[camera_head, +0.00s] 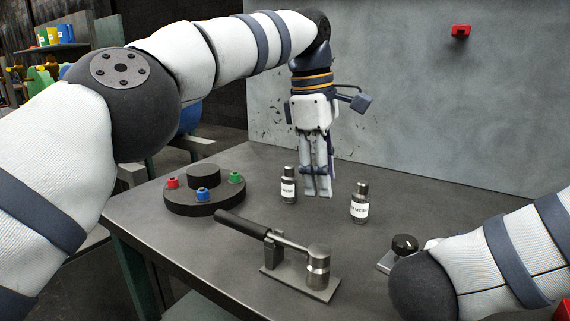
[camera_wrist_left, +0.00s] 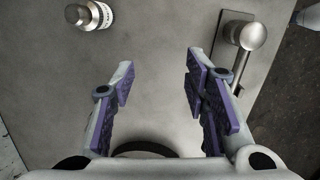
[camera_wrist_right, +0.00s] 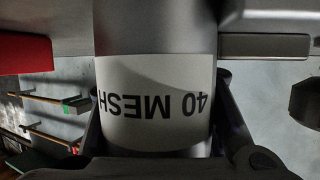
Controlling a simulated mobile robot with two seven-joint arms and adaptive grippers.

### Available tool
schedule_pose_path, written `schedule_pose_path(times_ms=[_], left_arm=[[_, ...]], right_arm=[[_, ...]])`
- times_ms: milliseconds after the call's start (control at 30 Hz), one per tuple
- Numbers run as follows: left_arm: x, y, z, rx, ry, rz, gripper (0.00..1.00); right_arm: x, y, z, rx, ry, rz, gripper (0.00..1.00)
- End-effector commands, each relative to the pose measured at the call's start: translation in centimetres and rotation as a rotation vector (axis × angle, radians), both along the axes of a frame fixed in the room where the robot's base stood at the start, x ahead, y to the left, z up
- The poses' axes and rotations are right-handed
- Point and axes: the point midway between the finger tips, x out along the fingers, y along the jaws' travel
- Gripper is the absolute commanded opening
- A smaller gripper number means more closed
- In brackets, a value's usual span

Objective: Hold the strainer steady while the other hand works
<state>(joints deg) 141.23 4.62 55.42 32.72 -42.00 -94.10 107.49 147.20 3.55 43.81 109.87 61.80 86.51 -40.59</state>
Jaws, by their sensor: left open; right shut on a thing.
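The strainer (camera_wrist_right: 155,75), a grey metal cylinder with a white label reading "40 MESH" upside down, fills the middle of the right wrist view. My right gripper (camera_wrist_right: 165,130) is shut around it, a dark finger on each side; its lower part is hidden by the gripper. In the head view my right forearm enters at lower right and its gripper is out of sight. My left gripper (camera_head: 317,192) points down over the table, behind and between two small labelled bottles. In the left wrist view its purple-padded fingers (camera_wrist_left: 160,90) are apart with nothing gripped.
A left bottle (camera_head: 289,187) and a right bottle (camera_head: 360,204) stand on the dark table (camera_head: 185,260). A round black stand (camera_head: 205,201) with coloured knobs is at left. A lever device (camera_head: 318,268) is at front centre. A black-knobbed fixture (camera_head: 404,245) is beside my right arm.

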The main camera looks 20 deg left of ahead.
Motion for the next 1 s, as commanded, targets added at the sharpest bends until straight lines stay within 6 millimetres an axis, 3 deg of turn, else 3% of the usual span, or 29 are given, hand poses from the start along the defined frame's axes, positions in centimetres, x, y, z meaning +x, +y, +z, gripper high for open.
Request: schedule_pose_path(times_ms=[333,700,900,1000], left_arm=[[1.2,9.0,-1.2,0.178,-0.024,-0.056,0.42],[1.0,18.3,-2.0,0.359,0.007,-0.126,0.42],[0.5,21.6,-2.2,0.42,0.032,-0.154,0.42],[0.4,22.2,-2.3,0.432,0.037,-0.161,0.42]], right_arm=[[0.0,0.0,0.0,-0.001,0.002,0.001,0.0],[0.0,0.0,0.0,-0.001,0.002,0.001,0.0],[0.0,0.0,0.0,-0.001,0.002,0.001,0.0],[0.0,0.0,0.0,-0.001,0.002,0.001,0.0]])
